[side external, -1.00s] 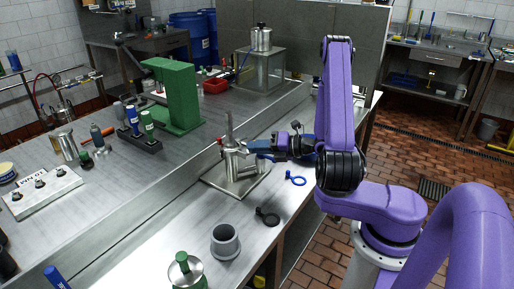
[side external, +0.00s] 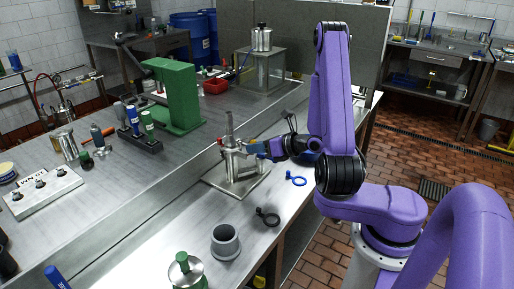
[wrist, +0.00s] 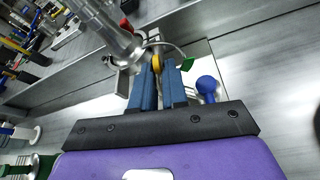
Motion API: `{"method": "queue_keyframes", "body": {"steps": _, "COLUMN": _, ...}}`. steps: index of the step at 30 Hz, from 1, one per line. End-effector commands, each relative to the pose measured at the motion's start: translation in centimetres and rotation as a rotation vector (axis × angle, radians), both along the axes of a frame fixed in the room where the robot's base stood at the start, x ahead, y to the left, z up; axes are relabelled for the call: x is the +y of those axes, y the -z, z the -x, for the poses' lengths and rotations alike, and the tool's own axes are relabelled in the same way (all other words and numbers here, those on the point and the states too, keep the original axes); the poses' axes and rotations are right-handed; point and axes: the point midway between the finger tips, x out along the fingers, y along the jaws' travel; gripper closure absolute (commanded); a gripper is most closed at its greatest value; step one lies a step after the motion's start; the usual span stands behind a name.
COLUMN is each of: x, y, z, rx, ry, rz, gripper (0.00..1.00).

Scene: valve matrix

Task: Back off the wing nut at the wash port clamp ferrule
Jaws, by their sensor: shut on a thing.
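The steel valve fitting with a clamp ferrule (side external: 229,160) stands upright on a square plate on the bench, with a tall stem on top. It also shows in the wrist view (wrist: 117,43), to the left of my fingertips. My gripper (side external: 258,148) reaches it from the right. In the wrist view my gripper's blue fingers (wrist: 157,70) are closed around a small yellow piece at the clamp, which appears to be the wing nut (wrist: 156,63). The fingers hide most of it, so its wings and thread cannot be made out.
A blue ring-shaped part (side external: 296,180) and a black one (side external: 267,217) lie on the bench near the plate. A grey cup (side external: 225,241) and a green-topped steel part (side external: 185,270) stand nearer. A green block stand (side external: 172,95) is beyond the raised bench edge.

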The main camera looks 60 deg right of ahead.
Motion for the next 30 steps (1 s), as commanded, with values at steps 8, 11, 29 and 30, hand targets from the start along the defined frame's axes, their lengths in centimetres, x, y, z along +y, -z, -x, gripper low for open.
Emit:
{"method": "queue_keyframes", "body": {"steps": 8, "x": 0.11, "y": -0.05, "z": -0.02, "rx": -0.001, "ry": 0.0, "rz": 0.159, "gripper": 1.0}}
{"method": "queue_keyframes", "body": {"steps": 11, "x": 0.09, "y": -0.05, "z": -0.01, "rx": -0.002, "ry": 0.001, "rz": 0.193, "gripper": 1.0}}
{"method": "queue_keyframes", "body": {"steps": 29, "x": 0.05, "y": -0.07, "z": -0.03, "rx": -0.002, "ry": 0.001, "rz": 0.235, "gripper": 1.0}}
{"method": "queue_keyframes", "body": {"steps": 30, "x": 0.05, "y": -0.07, "z": -0.03, "rx": -0.002, "ry": 0.001, "rz": 0.235, "gripper": 0.83}}
